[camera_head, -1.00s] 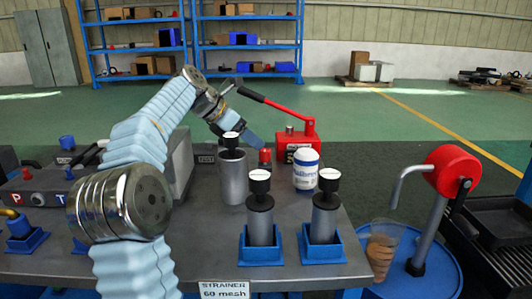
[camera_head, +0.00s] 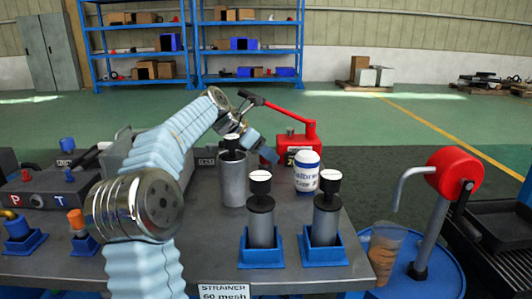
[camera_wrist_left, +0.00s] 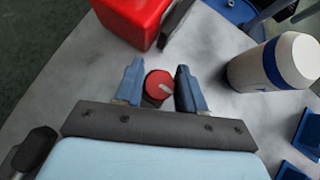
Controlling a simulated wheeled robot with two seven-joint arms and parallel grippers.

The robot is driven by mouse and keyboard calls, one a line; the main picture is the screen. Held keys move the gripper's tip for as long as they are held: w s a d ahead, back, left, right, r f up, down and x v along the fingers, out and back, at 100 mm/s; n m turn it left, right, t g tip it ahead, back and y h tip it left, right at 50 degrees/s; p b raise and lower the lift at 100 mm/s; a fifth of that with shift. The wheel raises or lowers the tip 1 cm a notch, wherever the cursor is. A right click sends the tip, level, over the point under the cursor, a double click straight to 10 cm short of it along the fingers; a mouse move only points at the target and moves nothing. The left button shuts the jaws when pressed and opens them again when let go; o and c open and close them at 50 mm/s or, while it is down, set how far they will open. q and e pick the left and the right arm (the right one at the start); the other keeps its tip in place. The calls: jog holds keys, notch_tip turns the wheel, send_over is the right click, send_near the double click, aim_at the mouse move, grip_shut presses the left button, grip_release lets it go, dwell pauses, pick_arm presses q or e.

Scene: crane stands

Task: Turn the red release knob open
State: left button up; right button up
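The red release knob (camera_wrist_left: 159,84) is round, with a pale bar mark on its top, and stands near the red pump body in the left wrist view. My left gripper (camera_wrist_left: 158,82) has its two blue fingers on either side of the knob, apart, with a narrow gap at the left finger. I cannot tell whether the right finger touches it. In the head view my left gripper (camera_head: 267,154) is in front of the red pump (camera_head: 297,146) and hides the knob. My right gripper is in neither view.
A grey cylinder (camera_head: 233,182) stands on the near left. Two black-capped cylinders sit in blue holders (camera_head: 262,252) at the bench front.

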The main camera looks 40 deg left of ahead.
pick_arm(q)
jog(key=shift+c, duration=0.9)
jog(key=r+m+p, duration=0.1)
jog(key=p, duration=0.2)
jog(key=shift+h, duration=0.4)
jog(key=shift+f+m+g+h+p, duration=0.25)
jog(key=shift+m+g+h+p, duration=0.15)
jog(key=shift+m+g+p, duration=0.25)
jog(key=shift+w+f+m+h+b, duration=0.1)
jog(key=shift+f+m+h+b, duration=0.25)
jog(key=shift+m, duration=0.3)
jog(key=shift+r+m+g+h, duration=0.15)
jog(key=shift+m+g+h, duration=0.2)
jog(key=shift+m, duration=0.25)
jog(key=o, duration=1)
jog(key=shift+d, duration=0.1)
